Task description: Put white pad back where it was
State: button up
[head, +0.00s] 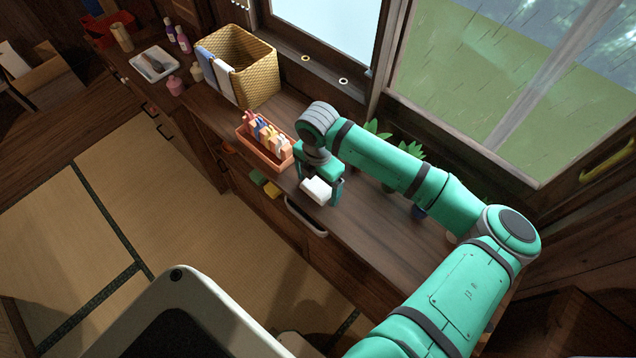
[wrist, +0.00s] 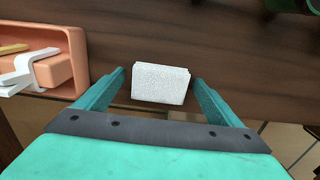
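The white pad (head: 316,190) is a small pale block near the front edge of the wooden counter. My gripper (head: 320,194) points down over it, with one finger on each side. In the wrist view, the white pad (wrist: 160,86) sits between the two teal fingers (wrist: 158,76). A gap shows at its left side and a very narrow one at its right, so the fingers look open around it. I cannot tell whether the pad rests on the counter or is just above it.
An orange bin (head: 262,146) with several coloured items stands just left of my gripper. A woven basket (head: 245,62) and a tray (head: 154,64) are farther left. Potted plants (head: 408,150) stand behind my arm by the window. The counter (head: 375,228) right of the gripper is clear.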

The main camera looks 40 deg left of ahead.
aim_at(318, 184)
notch_tip(318, 184, up, 12)
jog(key=shift+r, duration=0.15)
dwell(0.6)
